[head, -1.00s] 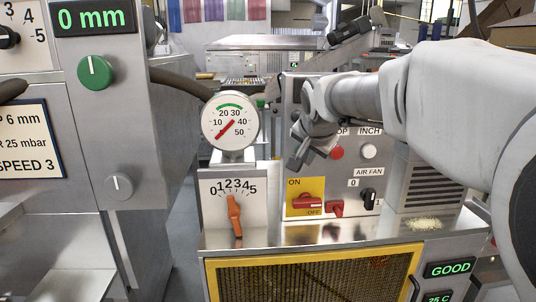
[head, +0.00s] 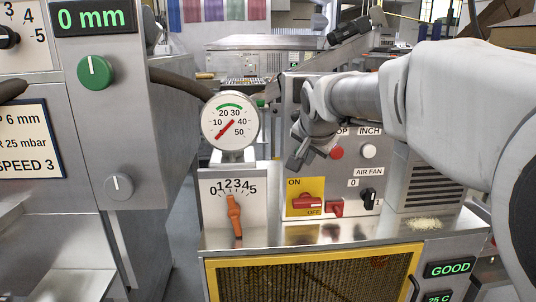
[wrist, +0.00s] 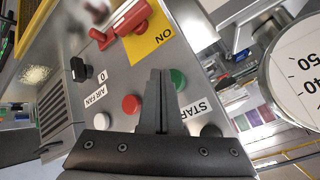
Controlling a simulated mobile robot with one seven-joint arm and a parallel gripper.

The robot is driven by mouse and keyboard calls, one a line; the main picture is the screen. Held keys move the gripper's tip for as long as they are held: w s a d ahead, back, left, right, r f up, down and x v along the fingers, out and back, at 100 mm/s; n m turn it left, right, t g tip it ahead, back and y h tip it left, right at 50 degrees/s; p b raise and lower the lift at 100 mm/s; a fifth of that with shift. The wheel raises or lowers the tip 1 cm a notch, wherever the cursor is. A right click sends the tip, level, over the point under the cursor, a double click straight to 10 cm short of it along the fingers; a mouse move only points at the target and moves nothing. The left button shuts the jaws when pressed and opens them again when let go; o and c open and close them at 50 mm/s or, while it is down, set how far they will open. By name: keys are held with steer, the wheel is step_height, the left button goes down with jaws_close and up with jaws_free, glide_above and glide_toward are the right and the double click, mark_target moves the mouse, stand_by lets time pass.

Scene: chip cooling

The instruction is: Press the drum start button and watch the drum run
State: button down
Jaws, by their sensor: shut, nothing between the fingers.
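My gripper (head: 296,162) is shut and empty, held in front of the button panel in the head view. In the wrist view, its closed fingers (wrist: 160,85) point in among the buttons. The green button (wrist: 178,79), by a partly covered label reading "STAR", is right beside the fingers; I cannot tell whether they touch it. My gripper hides this button in the head view. The red stop button (head: 337,153) and the white INCH button (head: 369,151) are to the right of my gripper. A drum is not clearly identifiable.
A red switch on a yellow ON/OFF plate (head: 296,209) and the AIR FAN knob (head: 369,198) are below the buttons. A dial gauge (head: 231,122) stands to the left, needle low. A mesh panel in a yellow frame (head: 310,258) and a GOOD display (head: 450,268) are below.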

stand_by(0.4)
steer(key=shift+w, duration=0.45)
steer(key=shift+w, duration=0.5)
stand_by(0.6)
steer(key=shift+s, duration=0.1)
steer(key=shift+s+b, duration=0.4)
steer(key=shift+s, duration=0.45)
steer(key=shift+s+b, duration=1.15)
steer(key=shift+s, duration=1.35)
